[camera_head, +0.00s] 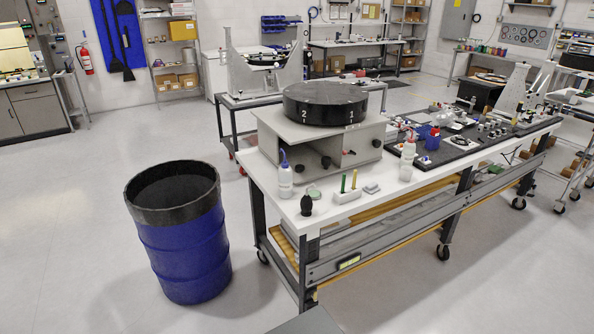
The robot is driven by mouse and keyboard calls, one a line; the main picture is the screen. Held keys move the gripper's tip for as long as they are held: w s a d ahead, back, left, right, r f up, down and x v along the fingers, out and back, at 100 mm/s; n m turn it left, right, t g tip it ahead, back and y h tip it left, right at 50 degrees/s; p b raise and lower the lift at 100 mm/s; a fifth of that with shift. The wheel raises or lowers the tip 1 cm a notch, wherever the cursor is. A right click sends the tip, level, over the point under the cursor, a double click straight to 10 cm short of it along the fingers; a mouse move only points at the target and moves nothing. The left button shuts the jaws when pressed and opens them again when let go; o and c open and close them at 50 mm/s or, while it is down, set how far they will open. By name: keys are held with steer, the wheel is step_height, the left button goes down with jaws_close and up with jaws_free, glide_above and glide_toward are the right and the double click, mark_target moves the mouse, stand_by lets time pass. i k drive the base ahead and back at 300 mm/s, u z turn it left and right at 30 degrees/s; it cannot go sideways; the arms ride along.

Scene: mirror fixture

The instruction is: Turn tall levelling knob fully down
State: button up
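The mirror fixture stands on the left end of the white workbench (430,172). It has a grey box base (352,135) with a thick black disc (325,104) on top, marked 2 and 1. My gripper is not in this view.
A blue drum (187,250) stands on the floor left of the bench. Open floor (70,230) lies at the left.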

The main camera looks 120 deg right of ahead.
mark_target(325, 161)
steer(key=u, duration=0.1)
steer(key=i, duration=0.65)
steer(key=z, duration=3.65)
steer(key=i, duration=0.6)
steer(key=z, duration=0.15)
